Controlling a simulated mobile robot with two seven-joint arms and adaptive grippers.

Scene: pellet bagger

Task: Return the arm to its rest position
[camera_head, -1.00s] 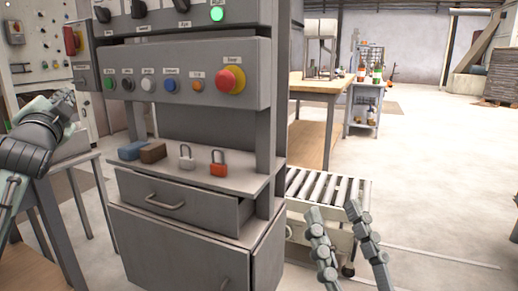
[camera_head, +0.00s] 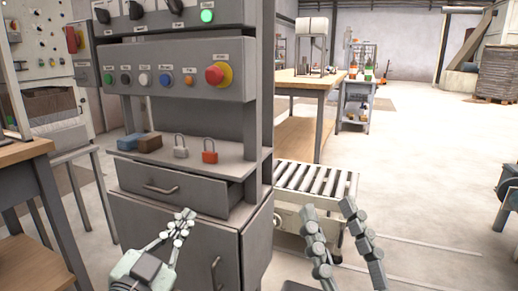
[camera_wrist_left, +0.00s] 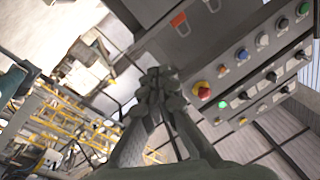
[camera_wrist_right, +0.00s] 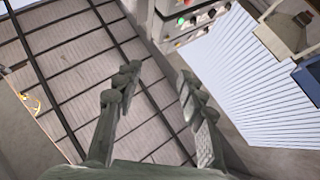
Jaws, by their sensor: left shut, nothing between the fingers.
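My left gripper (camera_head: 183,224) is shut and empty. In the head view it is low in the picture, in front of the grey control cabinet (camera_head: 137,213), below the drawer (camera_head: 165,189). Its closed fingers also show in the left wrist view (camera_wrist_left: 158,85). My right gripper (camera_head: 333,214) is at the lower right of the head view, in front of the roller conveyor (camera_head: 318,180). Its fingers are apart with nothing between them, and the right wrist view (camera_wrist_right: 155,85) shows the same gap.
On the cabinet's shelf are a blue block (camera_head: 130,141), a brown block (camera_head: 149,144), a grey padlock (camera_head: 180,152) and a red padlock (camera_head: 210,156). Above is a button panel with a red stop button (camera_head: 216,74). A wooden table (camera_head: 22,153) stands left. Open floor lies right.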

